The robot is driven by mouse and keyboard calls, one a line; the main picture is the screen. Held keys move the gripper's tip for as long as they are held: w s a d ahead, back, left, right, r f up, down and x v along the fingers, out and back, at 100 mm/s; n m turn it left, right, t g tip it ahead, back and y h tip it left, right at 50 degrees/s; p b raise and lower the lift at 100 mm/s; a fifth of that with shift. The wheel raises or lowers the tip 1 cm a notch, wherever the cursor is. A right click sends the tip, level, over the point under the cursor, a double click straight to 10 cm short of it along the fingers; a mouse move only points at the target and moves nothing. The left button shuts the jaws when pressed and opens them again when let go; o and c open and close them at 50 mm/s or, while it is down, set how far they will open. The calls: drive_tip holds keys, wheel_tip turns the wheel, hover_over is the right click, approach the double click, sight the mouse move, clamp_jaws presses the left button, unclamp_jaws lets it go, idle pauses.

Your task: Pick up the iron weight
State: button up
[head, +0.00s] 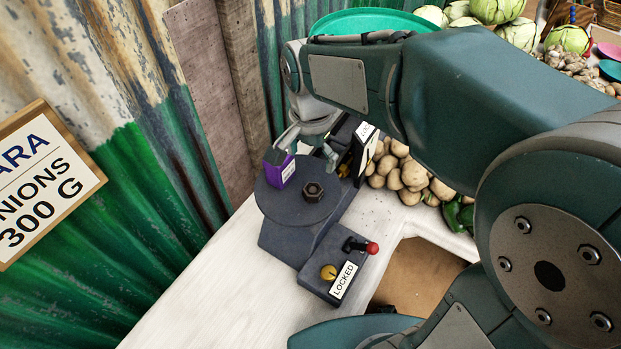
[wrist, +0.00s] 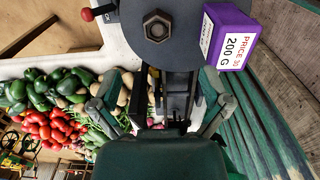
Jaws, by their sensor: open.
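The iron weight (head: 313,191), a dark hexagonal piece with a round centre, sits on the round dark plate of the scale (head: 275,208). In the wrist view the weight (wrist: 157,26) is at the top middle, beyond my fingertips. A purple box (head: 279,168) stands on the same plate to its left; in the wrist view the box (wrist: 228,38) is to its right and reads "200 G". My gripper (head: 310,146) is open and empty, behind and above the plate in the head view. In the wrist view its fingers (wrist: 160,82) are spread, apart from the weight.
The scale's front block has a red-knobbed lever (head: 371,248) and a "LOCKED" label (head: 343,280). A dark upright display stands behind the plate, close to my gripper. Potatoes (head: 412,174) lie to the right. A corrugated wall (head: 150,200) rises at left. The white counter in front is clear.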

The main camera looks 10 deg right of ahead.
sight(313, 189)
wheel_tip(313, 189, down, 10)
drive_tip(key=shift+d+r, duration=0.15)
drive_tip(key=shift+r, duration=0.05)
clamp_jaws()
idle(0.4)
